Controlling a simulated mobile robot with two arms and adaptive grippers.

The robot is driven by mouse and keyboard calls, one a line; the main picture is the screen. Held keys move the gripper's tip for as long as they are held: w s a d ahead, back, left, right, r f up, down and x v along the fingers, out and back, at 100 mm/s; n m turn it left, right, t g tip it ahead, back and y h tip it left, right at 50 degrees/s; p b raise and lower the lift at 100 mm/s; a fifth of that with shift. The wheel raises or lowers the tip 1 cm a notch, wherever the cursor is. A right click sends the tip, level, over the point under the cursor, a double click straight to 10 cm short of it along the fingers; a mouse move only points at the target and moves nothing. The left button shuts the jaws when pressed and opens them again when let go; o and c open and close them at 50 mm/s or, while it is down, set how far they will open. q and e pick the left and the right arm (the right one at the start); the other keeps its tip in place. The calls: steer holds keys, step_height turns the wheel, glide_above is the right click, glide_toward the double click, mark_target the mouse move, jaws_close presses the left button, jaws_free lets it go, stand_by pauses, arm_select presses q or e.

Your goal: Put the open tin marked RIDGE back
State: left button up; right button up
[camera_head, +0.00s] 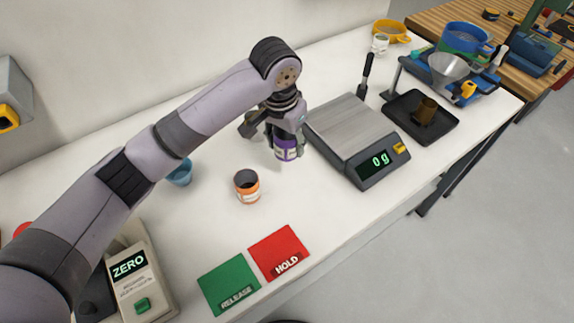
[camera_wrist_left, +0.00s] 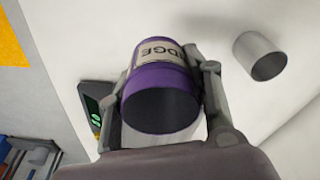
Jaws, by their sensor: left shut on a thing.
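The open tin marked RIDGE (camera_head: 286,150) is purple with a pale label. In the left wrist view the tin (camera_wrist_left: 160,88) shows its dark open mouth, and the label reads "DGE" with the rest cut off. My left gripper (camera_head: 282,128) is shut on this tin, with one finger on each side of it. The tin is beside the left edge of the scale, over the white bench. I cannot tell whether its base touches the bench. My right gripper is in neither view.
The scale (camera_head: 355,140) reads 0 g. An orange tin (camera_head: 246,188) and a blue cup (camera_head: 180,172) stand left of the held tin. Green RELEASE (camera_head: 229,284) and red HOLD (camera_head: 278,252) pads lie in front. A black tray (camera_head: 445,125) is at right.

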mark_target(289, 175)
arm_select(q)
step_height(289, 175, down, 10)
steer(key=shift+f+p, duration=0.1)
steer(key=shift+p, duration=0.45)
steer(key=shift+f, duration=0.15)
steer(key=o, duration=1.5)
steer(key=r, duration=0.4)
steer(key=s+r+b, duration=0.1)
steer(key=r, duration=0.3)
steer(key=a+r, duration=0.1)
steer(key=r, duration=0.3)
steer(key=shift+s+r, duration=0.15)
steer(key=shift+s, duration=0.1)
steer(key=shift+s, duration=0.1)
